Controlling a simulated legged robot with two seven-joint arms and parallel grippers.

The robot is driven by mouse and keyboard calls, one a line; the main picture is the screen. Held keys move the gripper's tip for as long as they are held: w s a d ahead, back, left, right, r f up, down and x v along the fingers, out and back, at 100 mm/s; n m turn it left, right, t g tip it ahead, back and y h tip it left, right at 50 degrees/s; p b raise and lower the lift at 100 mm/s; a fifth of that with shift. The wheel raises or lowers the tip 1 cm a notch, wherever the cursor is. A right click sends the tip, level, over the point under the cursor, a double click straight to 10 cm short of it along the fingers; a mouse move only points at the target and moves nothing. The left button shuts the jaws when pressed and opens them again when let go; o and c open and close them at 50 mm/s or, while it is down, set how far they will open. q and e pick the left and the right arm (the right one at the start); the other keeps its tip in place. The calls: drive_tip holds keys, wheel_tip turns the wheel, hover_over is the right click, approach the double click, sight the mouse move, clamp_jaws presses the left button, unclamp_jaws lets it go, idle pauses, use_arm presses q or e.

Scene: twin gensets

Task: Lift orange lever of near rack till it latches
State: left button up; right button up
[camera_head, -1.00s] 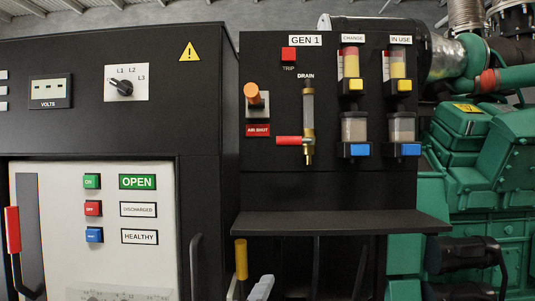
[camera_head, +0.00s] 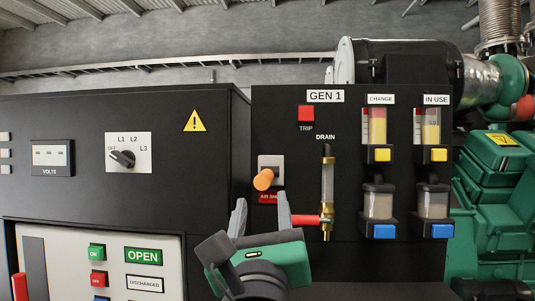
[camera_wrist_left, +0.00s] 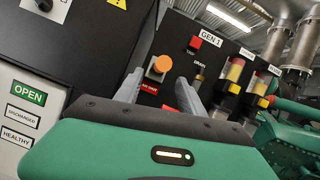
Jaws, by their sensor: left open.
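The orange lever (camera_head: 263,180) sticks out from a light plate on the black GEN 1 panel (camera_head: 290,125), just above the red AIR SHUT label (camera_head: 268,198). Its round orange knob also shows in the left wrist view (camera_wrist_left: 158,67). My left gripper (camera_head: 262,208) is open and empty. Its two grey fingers point up, one on each side of the space just below the knob. In the left wrist view the knob appears between and beyond the fingertips (camera_wrist_left: 157,90). I cannot tell whether either finger touches it. My right gripper is in neither view.
The red drain handle (camera_head: 305,220) lies just right of the right-hand finger, beside the drain tube (camera_head: 327,190). Filter bowls (camera_head: 378,205) hang further right. A cabinet with a selector knob (camera_head: 122,159) stands left. Green engine parts (camera_head: 495,185) are at far right.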

use_arm(q)
drive_tip(key=p+x, duration=0.1)
drive_tip(key=x, duration=0.2)
drive_tip(key=p+x, duration=0.1)
drive_tip(key=x, duration=0.2)
drive_tip(key=p+x, duration=0.2)
drive_tip(key=x, duration=0.1)
drive_tip(key=shift+w+d+r, duration=0.1)
drive_tip(key=shift+d, duration=0.15)
drive_tip(key=shift+w+a, duration=0.15)
drive_tip(key=shift+w, duration=0.1)
drive_tip(key=shift+a, duration=0.1)
drive_tip(key=shift+c, duration=0.2)
clamp_jaws()
idle(0.3)
